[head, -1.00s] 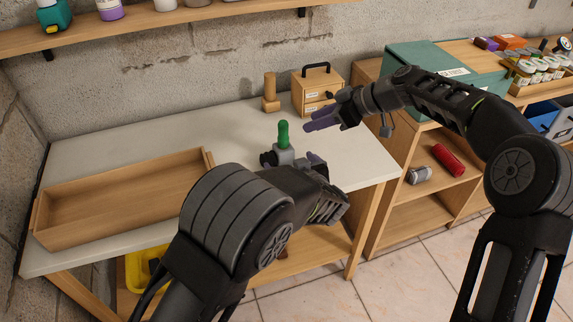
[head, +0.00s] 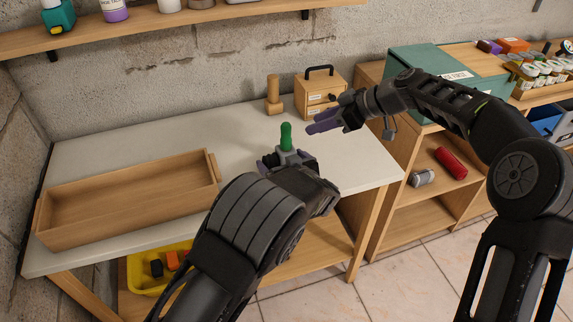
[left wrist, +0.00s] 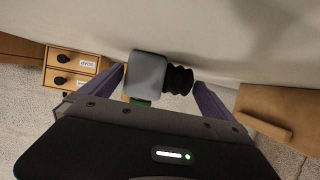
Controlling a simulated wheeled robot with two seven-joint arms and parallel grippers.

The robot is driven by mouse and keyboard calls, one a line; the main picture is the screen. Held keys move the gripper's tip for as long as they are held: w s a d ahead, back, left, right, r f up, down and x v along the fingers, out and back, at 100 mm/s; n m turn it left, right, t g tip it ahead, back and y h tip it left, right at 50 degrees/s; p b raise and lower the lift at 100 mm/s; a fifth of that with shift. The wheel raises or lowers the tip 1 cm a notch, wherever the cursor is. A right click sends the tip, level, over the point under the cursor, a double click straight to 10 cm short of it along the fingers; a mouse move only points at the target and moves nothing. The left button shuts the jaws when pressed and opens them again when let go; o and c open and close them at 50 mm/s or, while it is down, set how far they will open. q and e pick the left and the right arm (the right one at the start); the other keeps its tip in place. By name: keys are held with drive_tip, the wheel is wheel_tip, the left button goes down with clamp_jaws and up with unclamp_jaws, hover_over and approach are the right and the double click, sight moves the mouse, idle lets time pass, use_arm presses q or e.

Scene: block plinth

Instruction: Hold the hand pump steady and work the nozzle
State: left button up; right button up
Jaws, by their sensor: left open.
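The hand pump stands upright on the pale worktop, with a green top (head: 286,136) and a grey block (head: 289,157) below it. In the left wrist view the pump's grey block (left wrist: 146,76) shows with a black ribbed part (left wrist: 178,80) on its right and a bit of green below. My left gripper (left wrist: 160,78) is open, its purple fingers on either side of the block and ribbed part, with a gap visible. In the head view the left gripper (head: 286,162) partly hides the pump's base. My right gripper (head: 322,122) looks open and empty, above the worktop right of the pump.
A wooden tray (head: 125,200) lies on the worktop at left. A wooden peg (head: 273,95) and a small drawer box (head: 318,90) stand at the back. A yellow bin (head: 143,275) is below. Shelves with a red can (head: 450,163) stand at right.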

use_arm(q)
drive_tip(key=shift+x, duration=1.2)
